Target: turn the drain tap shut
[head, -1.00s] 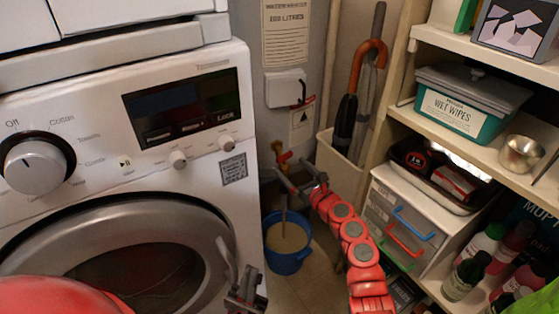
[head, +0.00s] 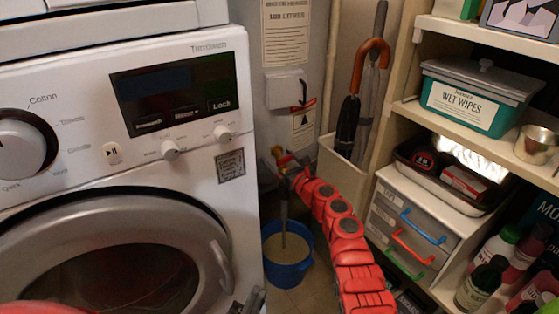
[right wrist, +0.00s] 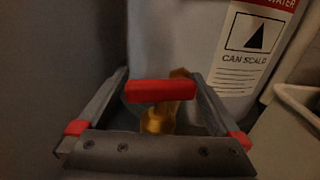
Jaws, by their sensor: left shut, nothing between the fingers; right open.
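The drain tap has a red bar handle (right wrist: 160,91) and a brass body (right wrist: 158,121). In the right wrist view the handle lies crosswise between the fingers of my right gripper (right wrist: 158,79), which is open. Whether a finger touches the handle I cannot tell. In the head view the tap (head: 284,159) is a small orange patch beside the washing machine, partly hidden by my right gripper (head: 276,168). My left gripper (head: 249,302) is shut and empty at the bottom edge, in front of the washer door, partly cut off.
A blue bucket (head: 289,272) with cloudy liquid stands on the floor below the tap. The washing machine (head: 237,205) stands close on the left. A holder with umbrellas (head: 345,162), a drawer unit (head: 405,222) and shelves (head: 463,44) crowd the right side.

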